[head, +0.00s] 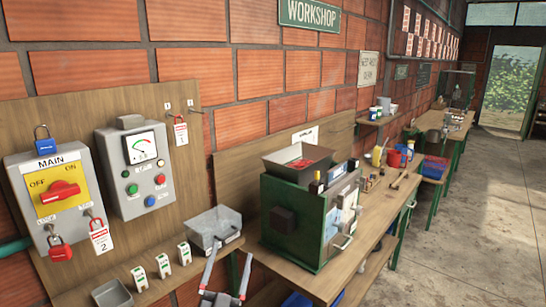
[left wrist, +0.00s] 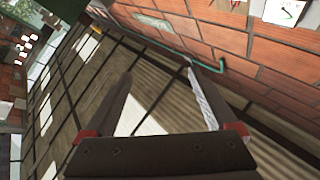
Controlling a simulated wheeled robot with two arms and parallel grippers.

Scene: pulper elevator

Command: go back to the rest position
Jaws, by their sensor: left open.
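My left gripper (head: 230,262) shows at the bottom of the head view, in front of the bench edge and left of the green machine. Its two fingers point up and stand apart with nothing between them. My right gripper is in neither view.
A wooden board carries the MAIN switch box (head: 45,203) and a grey meter box (head: 137,167). Open concrete floor (head: 460,220) lies to the right.

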